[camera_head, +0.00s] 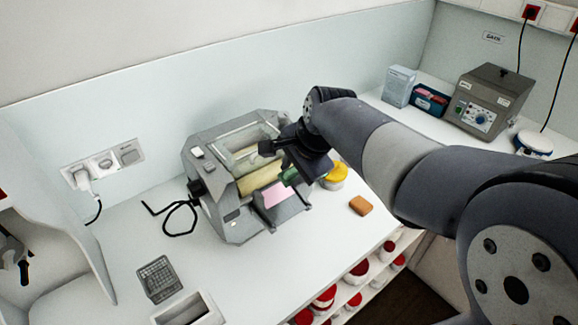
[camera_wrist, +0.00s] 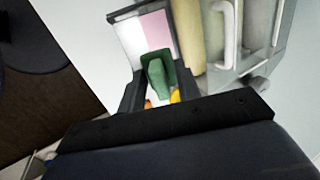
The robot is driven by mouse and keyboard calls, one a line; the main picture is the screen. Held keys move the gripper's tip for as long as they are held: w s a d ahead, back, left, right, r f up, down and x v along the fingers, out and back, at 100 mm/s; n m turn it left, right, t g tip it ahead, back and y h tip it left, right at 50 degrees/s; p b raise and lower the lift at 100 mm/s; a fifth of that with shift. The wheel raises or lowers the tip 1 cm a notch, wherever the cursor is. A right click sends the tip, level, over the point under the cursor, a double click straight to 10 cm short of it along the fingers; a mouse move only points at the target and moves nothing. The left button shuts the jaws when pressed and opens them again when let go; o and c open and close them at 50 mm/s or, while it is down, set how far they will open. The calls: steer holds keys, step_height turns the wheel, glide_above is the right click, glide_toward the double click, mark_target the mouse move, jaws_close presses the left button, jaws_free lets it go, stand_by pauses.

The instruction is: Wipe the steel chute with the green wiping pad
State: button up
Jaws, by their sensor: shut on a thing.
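My gripper (camera_head: 291,172) is shut on the green wiping pad (camera_head: 289,177), at the front of the grey mill (camera_head: 232,217). The pad also shows between the fingers in the wrist view (camera_wrist: 157,74). The steel chute (camera_wrist: 125,33) lies just beyond the pad's far end, with a pale patch on its left and a pink layer (camera_wrist: 157,33) on its right. In the head view the pink layer (camera_head: 274,194) shows on the chute, left of the pad. The pad seems over or at the chute's edge; I cannot tell whether it touches.
A yellow-lidded jar (camera_head: 336,176) stands close to the right of my gripper. A brown block (camera_head: 360,205) lies near the counter's front edge. A black cable (camera_head: 180,222) and dark mesh tray (camera_head: 158,279) are at left. A grey control box (camera_head: 488,103) stands at back right.

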steer(key=shift+w+d+r+p, duration=0.2)
steer(key=shift+w+d+p, duration=0.05)
steer(key=shift+w+p, duration=0.15)
steer(key=b, duration=0.6)
glide_above(293, 205)
steer(key=w+a, duration=0.1)
steer(key=w, duration=0.1)
steer(key=f, duration=0.7)
steer(key=shift+a+f, duration=0.2)
steer(key=shift+f, duration=0.15)
steer(key=shift+s+d+f+b, duration=0.3)
steer(key=shift+s+d, duration=0.1)
steer(key=shift+s, duration=0.2)
steer(key=shift+s+d+f+b, duration=0.25)
steer(key=shift+s+d, duration=0.2)
steer(key=shift+s, duration=0.2)
steer(key=shift+s+d+f+b, duration=0.2)
steer(key=shift+s+d+b, duration=0.15)
steer(key=shift+s, duration=0.25)
steer(key=shift+w+a+f, duration=0.1)
steer(key=shift+w+f, duration=0.1)
steer(key=shift+f, duration=0.3)
steer(key=shift+r, duration=0.1)
